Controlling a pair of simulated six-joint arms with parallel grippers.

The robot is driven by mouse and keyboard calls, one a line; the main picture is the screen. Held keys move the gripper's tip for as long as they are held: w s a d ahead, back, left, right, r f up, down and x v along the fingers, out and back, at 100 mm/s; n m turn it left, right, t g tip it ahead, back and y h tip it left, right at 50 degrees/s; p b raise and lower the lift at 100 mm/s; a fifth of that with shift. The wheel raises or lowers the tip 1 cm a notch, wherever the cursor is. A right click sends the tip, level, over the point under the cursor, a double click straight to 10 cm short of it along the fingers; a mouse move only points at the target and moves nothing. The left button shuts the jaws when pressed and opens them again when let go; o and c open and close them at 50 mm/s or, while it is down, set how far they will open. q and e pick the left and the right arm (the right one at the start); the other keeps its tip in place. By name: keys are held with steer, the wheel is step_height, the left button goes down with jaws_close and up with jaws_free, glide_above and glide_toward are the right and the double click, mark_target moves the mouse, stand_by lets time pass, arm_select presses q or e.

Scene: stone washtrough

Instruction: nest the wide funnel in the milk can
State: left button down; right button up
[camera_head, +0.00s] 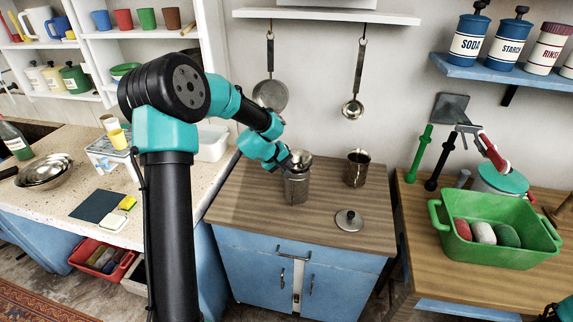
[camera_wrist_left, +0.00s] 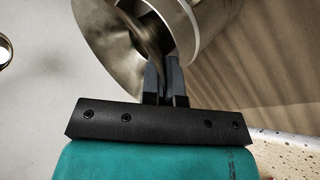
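The milk can (camera_head: 296,190) is a grey metal cylinder standing on the wooden cabinet top. The wide funnel (camera_head: 300,159), shiny metal, is at the can's mouth; whether its spout is inside is hidden. In the left wrist view the funnel's broad cone (camera_wrist_left: 105,45) fills the upper left, beside the round metal can (camera_wrist_left: 205,18). My left gripper (camera_head: 287,163) is at the funnel's left side. In the left wrist view its fingers (camera_wrist_left: 162,78) are close together at the funnel's edge and appear shut on it. Only a bit of my right arm shows at the bottom right corner.
A second metal can (camera_head: 357,168) stands right of the milk can, and a round lid (camera_head: 349,220) lies in front. A skimmer (camera_head: 270,93) and a ladle (camera_head: 352,108) hang behind. A green tub (camera_head: 495,253) is at right. The cabinet top's front left is clear.

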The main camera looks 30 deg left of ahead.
arm_select(q)
steer(key=c, duration=1.3)
jaws_free()
steer(key=shift+f, duration=0.1)
steer(key=shift+o, duration=0.2)
steer(key=shift+o, duration=1.1)
steer(key=shift+s+f, duration=0.1)
steer(key=shift+c, duration=0.3)
steer(key=shift+o, duration=1.1)
steer(key=shift+r, duration=3.7)
